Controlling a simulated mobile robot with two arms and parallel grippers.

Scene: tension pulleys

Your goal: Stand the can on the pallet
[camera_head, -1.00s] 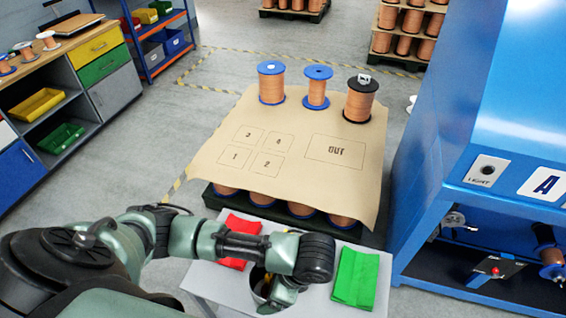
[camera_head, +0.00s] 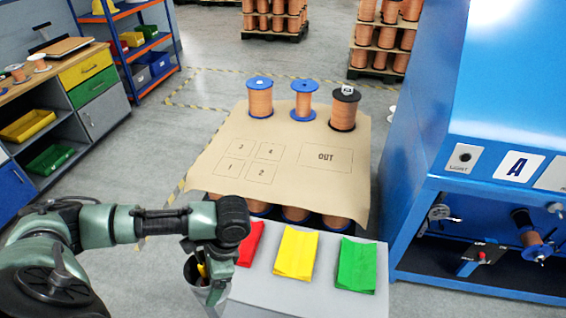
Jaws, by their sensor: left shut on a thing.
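My left gripper (camera_head: 213,284) is shut on a dark open-topped can (camera_head: 190,274) and holds it at the left edge of the small grey table. Part of the can is hidden by the gripper; something yellow and red shows at its mouth. The pallet is topped by a brown sheet (camera_head: 215,146) with squares marked 1 to 4 and a larger box marked OUT. Two blue-flanged copper spools (camera_head: 260,102) and a black-flanged one (camera_head: 343,112) stand along its far edge. My right gripper is out of view.
Red (camera_head: 250,243), yellow (camera_head: 296,253) and green (camera_head: 356,265) cloths lie on the grey table (camera_head: 262,291) in front of the pallet. A blue machine (camera_head: 440,175) stands close on the right. The marked part of the sheet is clear.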

